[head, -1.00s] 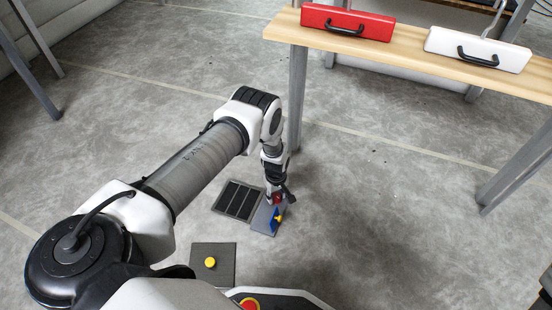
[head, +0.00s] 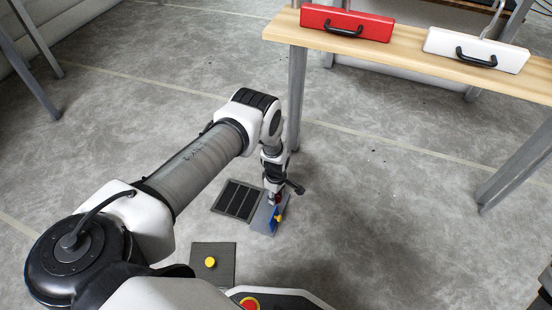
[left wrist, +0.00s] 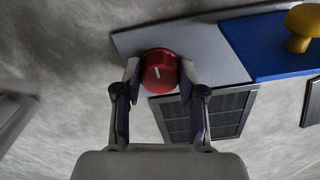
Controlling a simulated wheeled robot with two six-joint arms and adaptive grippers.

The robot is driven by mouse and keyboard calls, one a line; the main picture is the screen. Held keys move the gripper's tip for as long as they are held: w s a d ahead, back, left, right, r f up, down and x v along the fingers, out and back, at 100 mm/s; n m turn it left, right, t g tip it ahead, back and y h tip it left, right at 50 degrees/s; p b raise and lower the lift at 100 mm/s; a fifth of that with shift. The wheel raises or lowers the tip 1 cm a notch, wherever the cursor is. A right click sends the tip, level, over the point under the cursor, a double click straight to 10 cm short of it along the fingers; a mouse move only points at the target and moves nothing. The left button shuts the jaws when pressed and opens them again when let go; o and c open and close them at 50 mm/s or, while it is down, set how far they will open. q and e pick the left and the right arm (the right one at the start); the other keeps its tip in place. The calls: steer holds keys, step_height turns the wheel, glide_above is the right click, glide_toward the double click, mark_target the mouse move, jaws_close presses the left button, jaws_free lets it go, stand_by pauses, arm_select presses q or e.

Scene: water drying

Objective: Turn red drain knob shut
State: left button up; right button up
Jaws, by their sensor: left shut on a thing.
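The red drain knob (left wrist: 160,70) sits on a grey plate (left wrist: 215,50) on the floor, with a white line mark on its face. In the left wrist view the two fingers of my left gripper (left wrist: 160,82) are shut on the knob, one on each side. In the head view the left gripper (head: 275,198) reaches down to the plate (head: 262,226), and the red knob (head: 277,199) shows only partly beside the fingers. My right gripper is not in view.
A blue panel (left wrist: 262,45) with a yellow knob (left wrist: 302,25) lies beside the red knob. A dark slatted grate (head: 238,200) is next to the plate. Another yellow knob (head: 210,262) sits on a dark square. A wooden table (head: 400,50) holds red and white cases. Floor at right is clear.

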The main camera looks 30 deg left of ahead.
arm_select(q)
steer(key=o, duration=1.1)
steer(key=shift+o, duration=0.2)
step_height(320, 180, up, 12)
